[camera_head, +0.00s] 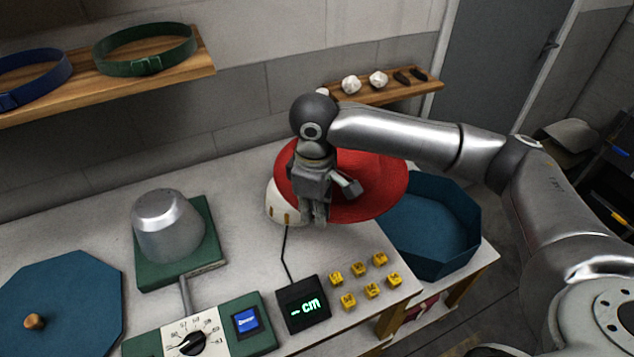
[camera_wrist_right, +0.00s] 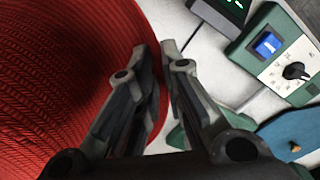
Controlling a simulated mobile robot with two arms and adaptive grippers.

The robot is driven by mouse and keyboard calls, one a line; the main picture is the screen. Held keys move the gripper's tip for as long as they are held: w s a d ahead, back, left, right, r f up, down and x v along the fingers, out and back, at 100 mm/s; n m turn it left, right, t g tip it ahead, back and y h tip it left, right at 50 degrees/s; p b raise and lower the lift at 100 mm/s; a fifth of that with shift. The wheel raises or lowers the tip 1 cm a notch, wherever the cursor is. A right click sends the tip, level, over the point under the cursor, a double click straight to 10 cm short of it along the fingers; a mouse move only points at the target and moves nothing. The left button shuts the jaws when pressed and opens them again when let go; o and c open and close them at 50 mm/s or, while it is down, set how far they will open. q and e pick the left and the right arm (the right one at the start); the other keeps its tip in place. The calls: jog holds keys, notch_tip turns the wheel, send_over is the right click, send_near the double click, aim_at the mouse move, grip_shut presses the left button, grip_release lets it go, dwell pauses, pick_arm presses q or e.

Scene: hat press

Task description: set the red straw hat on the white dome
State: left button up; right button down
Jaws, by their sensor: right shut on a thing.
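The red straw hat (camera_head: 378,182) hangs at my right gripper (camera_head: 315,212), over the right part of the white dome (camera_head: 272,203). My right gripper is shut on the hat's brim, at its left front side. In the right wrist view the woven red hat (camera_wrist_right: 60,75) fills the left side, and the gripper's fingers (camera_wrist_right: 165,55) are close together at its edge. The dome shows only at its left front, with small yellowish marks; the hat and gripper hide the rest. I cannot tell whether hat and dome touch. My left gripper is not in view.
A blue octagonal bin (camera_head: 455,240) stands right of the hat. A grey metal form on a green base (camera_head: 168,225) stands left, by a control box with a dial (camera_head: 192,338). Yellow blocks (camera_head: 348,301) and a display (camera_head: 303,304) lie in front. A blue lid (camera_head: 70,300) is front left.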

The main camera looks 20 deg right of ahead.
jog(key=w+n+p, duration=0.2)
jog(key=n, duration=0.1)
jog(key=shift+w, duration=0.25)
jog(key=w+n+p, duration=0.1)
jog(key=w+d+f+n+p, duration=0.1)
jog(key=n, duration=0.1)
jog(key=w+d+f+n+p, duration=0.1)
jog(key=n+p, duration=0.1)
jog(key=shift+f, duration=0.25)
jog(key=shift+w+d+f+n+p, duration=0.15)
jog(key=shift+f+n+p, duration=0.2)
jog(key=shift+n, duration=0.25)
jog(key=shift+f, duration=0.15)
notch_tip(320, 180, down, 9)
jog(key=b, duration=0.9)
jog(key=shift+d+r, duration=0.1)
jog(key=shift+r, duration=0.1)
jog(key=b, duration=0.2)
send_over(315, 243)
jog(key=shift+f, duration=3.15)
